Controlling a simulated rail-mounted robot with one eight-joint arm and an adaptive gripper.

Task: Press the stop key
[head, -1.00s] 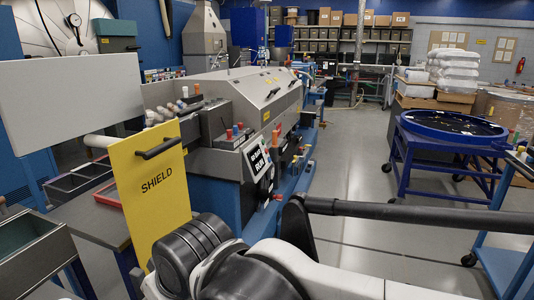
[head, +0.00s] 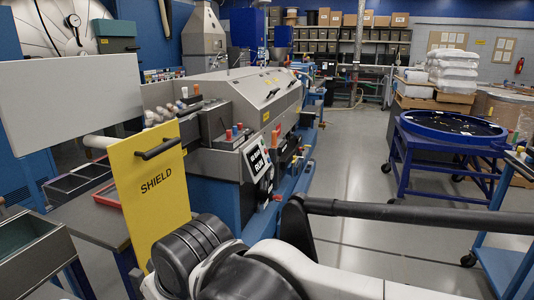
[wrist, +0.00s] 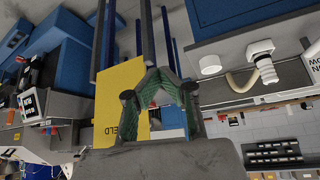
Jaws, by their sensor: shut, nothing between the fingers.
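A small control panel with a dark screen (head: 257,160) and pale lettering, partly readable as "RUN", is on the near end of the long grey machine (head: 230,95). It also shows at the left of the wrist view, where the screen (wrist: 30,104) is tilted. Several small dark controls sit beside it; I cannot make out which is the stop key. My gripper (wrist: 154,73) is shut and empty, its green-padded fingers meeting at the tips. In the wrist view it is in front of the yellow shield (wrist: 118,88), apart from the panel. The gripper does not show in the head view.
The yellow plate marked "SHIELD" (head: 152,188) stands upright left of the panel. A grey blank board (head: 68,100) is farther left. A blue round-topped cart (head: 450,140) stands at right, with open floor (head: 350,170) between.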

